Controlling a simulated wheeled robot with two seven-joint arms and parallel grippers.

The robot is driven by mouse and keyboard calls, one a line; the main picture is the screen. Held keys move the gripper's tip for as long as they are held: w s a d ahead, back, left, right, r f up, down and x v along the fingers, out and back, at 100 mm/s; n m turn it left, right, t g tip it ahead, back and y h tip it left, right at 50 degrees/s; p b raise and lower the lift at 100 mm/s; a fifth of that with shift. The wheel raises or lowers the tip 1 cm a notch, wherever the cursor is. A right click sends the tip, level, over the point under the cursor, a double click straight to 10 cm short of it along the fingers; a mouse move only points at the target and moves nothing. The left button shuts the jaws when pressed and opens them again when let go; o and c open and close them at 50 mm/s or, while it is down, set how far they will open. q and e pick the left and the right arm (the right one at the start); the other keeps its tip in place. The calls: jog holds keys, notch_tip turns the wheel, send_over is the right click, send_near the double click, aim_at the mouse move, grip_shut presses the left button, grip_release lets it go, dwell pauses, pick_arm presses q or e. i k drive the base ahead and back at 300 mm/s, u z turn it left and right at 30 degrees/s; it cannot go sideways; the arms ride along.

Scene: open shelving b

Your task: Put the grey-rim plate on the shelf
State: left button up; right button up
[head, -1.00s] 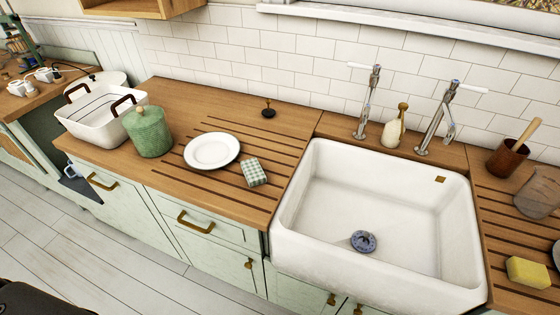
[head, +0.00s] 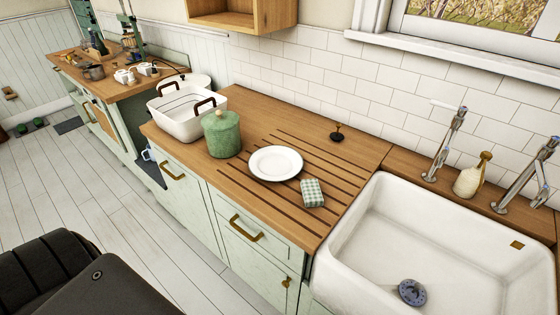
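A white plate with a thin grey rim line (head: 275,163) lies flat on the wooden counter, on the drainer grooves left of the sink. A wooden open shelf (head: 243,14) hangs on the wall at the top; only its lower part is in view. Neither of my grippers shows in the head view. A dark part of my own body fills the lower left corner.
A green lidded jar (head: 222,134) stands just left of the plate, and a checked sponge or cloth block (head: 312,193) lies to its right. A white basin with dark handles (head: 186,113) stands farther left. The white sink (head: 445,240) is at the right. Floor is free in front.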

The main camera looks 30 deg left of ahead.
aim_at(275, 163)
jog(key=z, duration=2.6)
jog(key=k, duration=2.5)
jog(key=u, duration=1.1)
